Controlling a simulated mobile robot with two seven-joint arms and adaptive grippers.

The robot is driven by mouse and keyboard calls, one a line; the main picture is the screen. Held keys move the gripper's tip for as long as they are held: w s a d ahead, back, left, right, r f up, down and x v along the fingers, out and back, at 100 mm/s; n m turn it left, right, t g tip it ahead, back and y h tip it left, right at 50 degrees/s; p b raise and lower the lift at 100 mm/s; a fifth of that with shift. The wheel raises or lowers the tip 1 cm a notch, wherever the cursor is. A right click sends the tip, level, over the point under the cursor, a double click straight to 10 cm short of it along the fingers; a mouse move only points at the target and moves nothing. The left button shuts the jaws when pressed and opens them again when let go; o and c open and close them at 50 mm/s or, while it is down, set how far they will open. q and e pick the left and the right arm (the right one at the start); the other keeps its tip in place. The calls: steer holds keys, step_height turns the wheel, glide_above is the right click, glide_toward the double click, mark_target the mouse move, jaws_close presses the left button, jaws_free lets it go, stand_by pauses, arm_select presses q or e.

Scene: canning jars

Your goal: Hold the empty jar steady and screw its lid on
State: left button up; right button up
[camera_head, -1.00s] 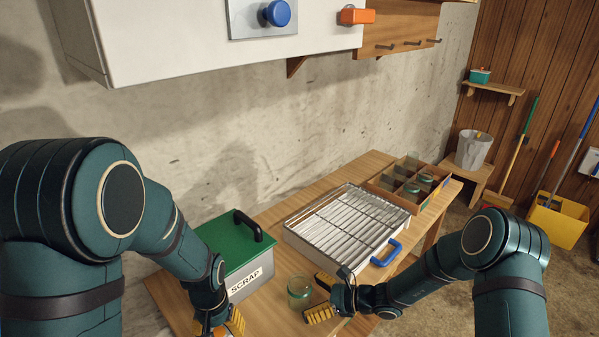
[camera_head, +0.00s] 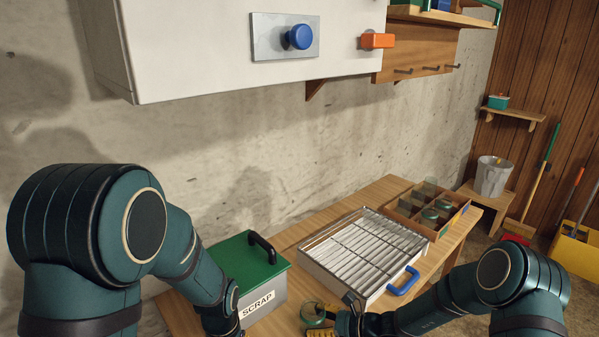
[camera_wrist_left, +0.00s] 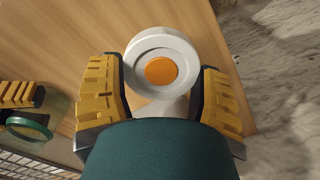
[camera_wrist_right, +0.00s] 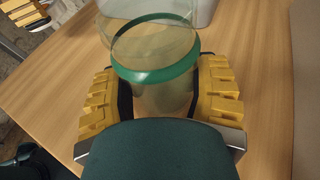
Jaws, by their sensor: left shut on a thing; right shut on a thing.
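The empty glass jar (camera_wrist_right: 160,85) has a green band near its rim and stands on the table in the right wrist view. My right gripper (camera_wrist_right: 160,105) is shut on it, one finger on each side. In the head view the jar (camera_head: 311,314) is at the bottom edge, partly hidden by the gripper (camera_head: 325,322). A round white lid with an orange centre (camera_wrist_left: 162,70) is between the fingers of my left gripper (camera_wrist_left: 162,88), which is shut on it. The jar's green band (camera_wrist_left: 28,128) shows at the left of the left wrist view, apart from the lid.
A green-topped SCRAP box (camera_head: 258,305) stands left of the jar. A metal tray with a blue handle (camera_head: 320,262) is behind the jar to the right. A wooden divided crate with jars (camera_head: 410,226) is beyond. A white cabinet (camera_head: 200,50) hangs above.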

mark_target(314, 300)
arm_select(q)
steer(key=w+d+r, duration=0.4)
steer(key=w+d, duration=0.3)
steer(key=w, duration=0.1)
steer(key=shift+d, duration=0.2)
steer(key=w+d+r, duration=0.1)
steer(key=d+r, duration=0.1)
steer(key=d, duration=0.1)
steer(key=w+d+r, duration=0.2)
steer(key=d, duration=0.2)
steer(key=w+d+r, duration=0.2)
steer(key=d, duration=0.1)
steer(key=shift+d, duration=0.35)
steer(key=shift+f, duration=2.1)
steer(key=shift+f, duration=0.9)
steer(key=shift+o, duration=1.1)
steer(key=c, duration=0.7)
steer(key=m, duration=0.4)
steer(key=shift+m, duration=0.3)
